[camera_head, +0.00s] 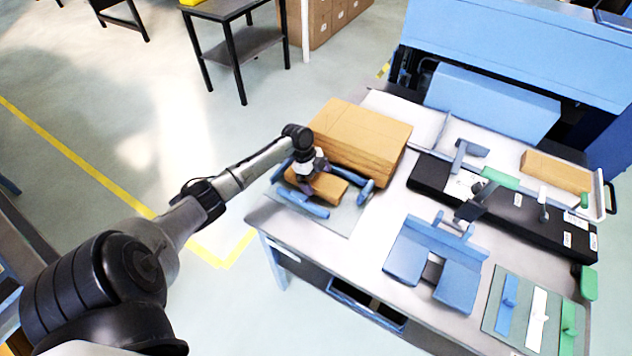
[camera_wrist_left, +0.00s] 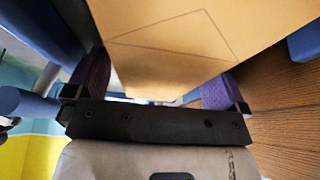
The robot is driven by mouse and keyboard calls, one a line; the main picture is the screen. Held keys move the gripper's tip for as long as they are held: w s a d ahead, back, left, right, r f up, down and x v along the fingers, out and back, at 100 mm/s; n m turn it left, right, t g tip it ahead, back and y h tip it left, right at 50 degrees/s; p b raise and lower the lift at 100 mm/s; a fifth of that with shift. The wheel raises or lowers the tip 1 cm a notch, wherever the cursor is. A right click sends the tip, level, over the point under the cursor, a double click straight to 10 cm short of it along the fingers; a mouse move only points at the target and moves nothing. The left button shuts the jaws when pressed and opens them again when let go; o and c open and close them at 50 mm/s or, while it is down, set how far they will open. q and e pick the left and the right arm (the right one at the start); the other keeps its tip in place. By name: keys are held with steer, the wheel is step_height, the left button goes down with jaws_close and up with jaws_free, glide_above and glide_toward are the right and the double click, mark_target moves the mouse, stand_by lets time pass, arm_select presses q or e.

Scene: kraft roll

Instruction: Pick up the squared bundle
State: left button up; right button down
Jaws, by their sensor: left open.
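The squared bundle, a small brown kraft block (camera_head: 328,187), lies flat on a grey mat (camera_head: 343,220) between blue guide pieces at the table's left end. My left gripper (camera_head: 308,182) is over the bundle's left part, pointing down. In the left wrist view the bundle's plain tan face (camera_wrist_left: 165,45) fills the upper middle. The purple fingers of the left gripper (camera_wrist_left: 156,84) stand on either side of it, open. Whether the pads touch the bundle I cannot tell. My right gripper is in neither view.
A large kraft stack (camera_head: 362,138) stands close behind the bundle; its layered side (camera_wrist_left: 287,105) is near the right finger. Blue guides (camera_head: 302,203) border the mat.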

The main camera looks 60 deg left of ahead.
arm_select(q)
steer(key=shift+c, duration=0.3)
steer(key=c, duration=0.9)
steer(key=shift+r, duration=0.15)
